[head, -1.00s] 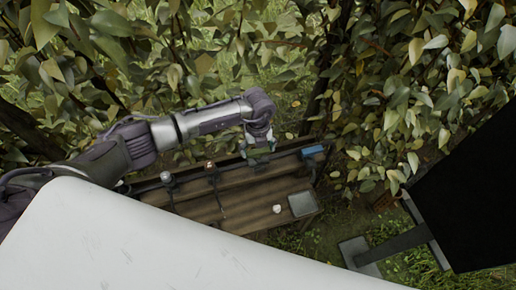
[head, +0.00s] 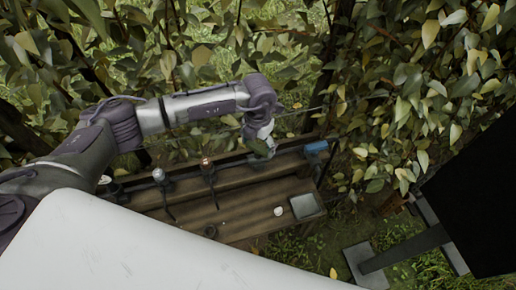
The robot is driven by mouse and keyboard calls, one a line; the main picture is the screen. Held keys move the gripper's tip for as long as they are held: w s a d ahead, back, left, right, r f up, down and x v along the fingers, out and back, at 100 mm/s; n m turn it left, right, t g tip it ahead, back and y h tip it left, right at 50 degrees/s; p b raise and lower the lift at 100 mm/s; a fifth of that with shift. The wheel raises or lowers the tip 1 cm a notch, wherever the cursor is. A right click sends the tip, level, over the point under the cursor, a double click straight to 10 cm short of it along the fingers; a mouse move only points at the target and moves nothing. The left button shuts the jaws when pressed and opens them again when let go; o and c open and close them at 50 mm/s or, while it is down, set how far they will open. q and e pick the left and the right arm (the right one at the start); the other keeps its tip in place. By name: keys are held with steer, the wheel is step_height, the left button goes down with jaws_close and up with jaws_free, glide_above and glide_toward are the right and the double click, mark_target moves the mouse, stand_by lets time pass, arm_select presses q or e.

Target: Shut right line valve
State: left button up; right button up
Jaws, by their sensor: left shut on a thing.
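My left gripper (head: 262,148) points down at the back rail of a wooden bench, right of a copper-topped fitting (head: 208,168). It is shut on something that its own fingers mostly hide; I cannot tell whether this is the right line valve. Left of the copper-topped fitting is a grey-topped fitting (head: 160,177). A dark hose or lever hangs forward from each of these two over the bench. My right gripper is not in view.
The wooden bench (head: 248,222) carries a small white round thing (head: 278,211), a grey square tray (head: 305,205), a dark ring (head: 210,231) and a blue object (head: 316,147) at its back right. Leafy branches (head: 380,120) crowd behind and right. A thin dark rod (head: 300,110) shows beside my wrist.

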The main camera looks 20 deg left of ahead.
mark_target(258, 147)
arm_select(q)
steer(key=m+b, duration=0.4)
steer(key=shift+w+f, duration=0.1)
steer(key=shift+f, duration=0.05)
steer(key=shift+r+m+b, duration=0.2)
steer(key=shift+m+b, duration=1.15)
steer(key=shift+m, duration=0.55)
steer(key=o, duration=1)
steer(key=shift+r, duration=0.15)
step_height(258, 147, up, 12)
